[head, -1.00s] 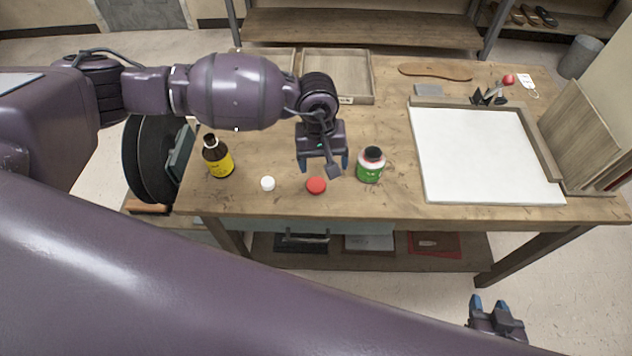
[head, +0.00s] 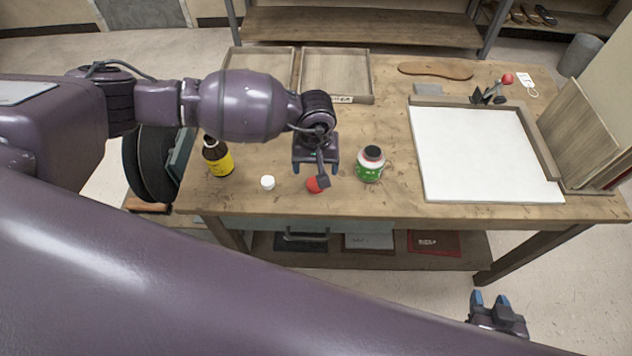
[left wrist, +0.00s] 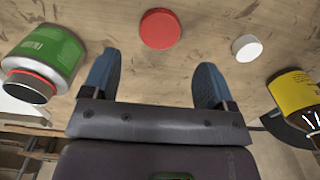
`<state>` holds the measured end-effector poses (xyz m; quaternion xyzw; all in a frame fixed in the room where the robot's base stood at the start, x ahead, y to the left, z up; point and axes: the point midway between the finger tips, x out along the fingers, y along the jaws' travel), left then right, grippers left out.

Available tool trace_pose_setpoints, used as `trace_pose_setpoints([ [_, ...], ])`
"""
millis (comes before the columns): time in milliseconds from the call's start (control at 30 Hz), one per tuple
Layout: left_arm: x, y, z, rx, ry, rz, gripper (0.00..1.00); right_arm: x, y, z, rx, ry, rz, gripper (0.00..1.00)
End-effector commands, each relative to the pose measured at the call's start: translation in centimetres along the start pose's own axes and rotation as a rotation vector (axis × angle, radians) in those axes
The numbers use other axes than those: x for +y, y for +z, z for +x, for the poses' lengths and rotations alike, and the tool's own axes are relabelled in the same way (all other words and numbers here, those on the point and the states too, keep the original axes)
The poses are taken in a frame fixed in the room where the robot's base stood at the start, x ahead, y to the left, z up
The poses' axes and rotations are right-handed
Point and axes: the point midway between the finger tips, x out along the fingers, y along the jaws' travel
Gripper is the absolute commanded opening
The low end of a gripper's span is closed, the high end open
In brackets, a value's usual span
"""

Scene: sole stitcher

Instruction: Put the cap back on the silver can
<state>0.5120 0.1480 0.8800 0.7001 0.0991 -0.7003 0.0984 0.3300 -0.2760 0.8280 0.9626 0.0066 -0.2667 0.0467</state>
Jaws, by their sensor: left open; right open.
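The silver can (head: 369,164) with a green label stands upright on the bench, right of my left gripper. Its top shows a red ring around a dark opening; it also shows at the left of the left wrist view (left wrist: 47,52). A red cap (head: 313,186) lies flat on the bench, partly hidden by my wrist part; the left wrist view shows it whole (left wrist: 160,29). My left gripper (head: 316,168) is open and empty above the bench by the red cap, its fingers (left wrist: 157,72) apart. My right gripper (head: 490,301) is open and empty, low in front of the bench.
A small white cap (head: 267,182) lies left of the red cap. A brown bottle with a yellow label (head: 218,160) stands further left. A white board (head: 483,155) covers the right side. Wooden trays (head: 337,75) and a sole (head: 435,71) lie at the back.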

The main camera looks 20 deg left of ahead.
Motion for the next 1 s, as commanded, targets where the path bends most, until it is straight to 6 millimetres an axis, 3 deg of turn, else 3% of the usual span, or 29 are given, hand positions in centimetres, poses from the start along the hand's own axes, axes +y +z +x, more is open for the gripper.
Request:
trace_pose_setpoints([
  [367,0.0,0.1,0.3,0.0,0.001,0.0,0.79,0.0,0.3,-0.2,-0.006,0.001,0.0,0.43],
  [733,0.2,0.3,4.7,-0.002,0.0,-0.002,0.79,0.1,0.2,-0.7,-0.015,0.002,0.002,0.43],
  [1000,0.1,0.2,5.4,0.001,0.001,0.0,0.79,0.1,-0.2,-0.6,-0.009,0.002,0.001,0.43],
])
